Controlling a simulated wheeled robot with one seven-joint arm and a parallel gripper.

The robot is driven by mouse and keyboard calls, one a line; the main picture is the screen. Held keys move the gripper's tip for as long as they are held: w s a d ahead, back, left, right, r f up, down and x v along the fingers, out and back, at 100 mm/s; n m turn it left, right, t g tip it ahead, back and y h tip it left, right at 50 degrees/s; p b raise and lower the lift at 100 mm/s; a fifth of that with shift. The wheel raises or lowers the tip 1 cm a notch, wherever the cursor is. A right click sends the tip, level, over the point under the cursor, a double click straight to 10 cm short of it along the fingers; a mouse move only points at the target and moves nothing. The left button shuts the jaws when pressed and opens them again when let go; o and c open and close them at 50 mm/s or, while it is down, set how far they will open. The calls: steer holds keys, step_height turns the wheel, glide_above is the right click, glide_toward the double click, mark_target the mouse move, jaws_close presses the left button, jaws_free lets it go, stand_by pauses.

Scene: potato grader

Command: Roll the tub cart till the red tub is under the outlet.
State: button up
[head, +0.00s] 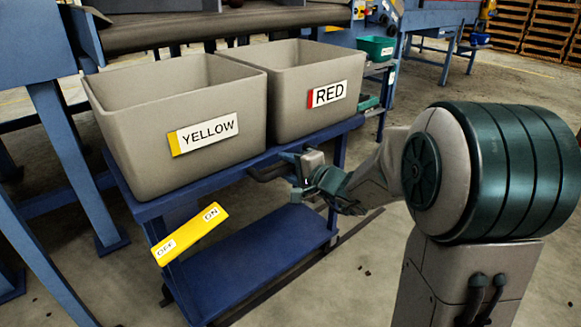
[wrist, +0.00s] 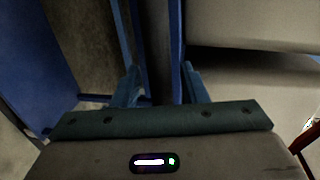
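The blue tub cart (head: 245,262) carries two grey tubs side by side. The tub marked YELLOW (head: 120,140) is on the left, and the red tub (head: 290,115), marked RED, is on the right. A dark handle (head: 266,173) sticks out at the cart's near side. My gripper (head: 292,172) is at this handle. In the wrist view my gripper (wrist: 160,85) has one finger on each side of a dark upright bar (wrist: 158,40). I cannot tell whether both fingers press on it. I cannot clearly single out the outlet.
A yellow OFF/ON plate (head: 190,233) sits tilted at the cart's left end, its ON end higher. A dark roller (head: 215,24) of the blue machine runs behind and above the tubs. A green bin (head: 376,47) stands beyond. Floor is open at the right.

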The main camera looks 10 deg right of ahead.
steer(key=shift+d, duration=0.1)
steer(key=shift+s+d+r, duration=0.2)
steer(key=shift+s+d, duration=0.1)
steer(key=shift+s, duration=0.05)
steer(key=p+v, duration=0.3)
steer(key=v, duration=0.9)
steer(key=shift+s+p, duration=0.4)
steer(key=shift+s, duration=0.05)
steer(key=s+a+r+n+g+p, duration=0.5)
steer(key=r+p, duration=0.3)
steer(key=p, duration=0.3)
steer(key=s+a+r+n+g+p, duration=0.25)
steer(key=s+r+g+p, duration=0.25)
steer(key=s+r+p, duration=0.4)
steer(key=s+d+r+n+h+p, duration=0.1)
steer(key=s+d+r+h+p, duration=0.1)
steer(key=r+p, duration=0.6)
steer(key=s+d+r+n+h+p, duration=0.1)
steer(key=d+r+n+h+p, duration=0.1)
steer(key=d+r+h+p, duration=0.3)
step_height(320, 180, up, 4)
steer(key=h+p, duration=0.1)
steer(key=p, duration=0.4)
steer(key=shift+s+r+h+p, duration=0.15)
steer(key=shift+s+h+p, duration=0.2)
steer(key=shift+s+h, duration=0.05)
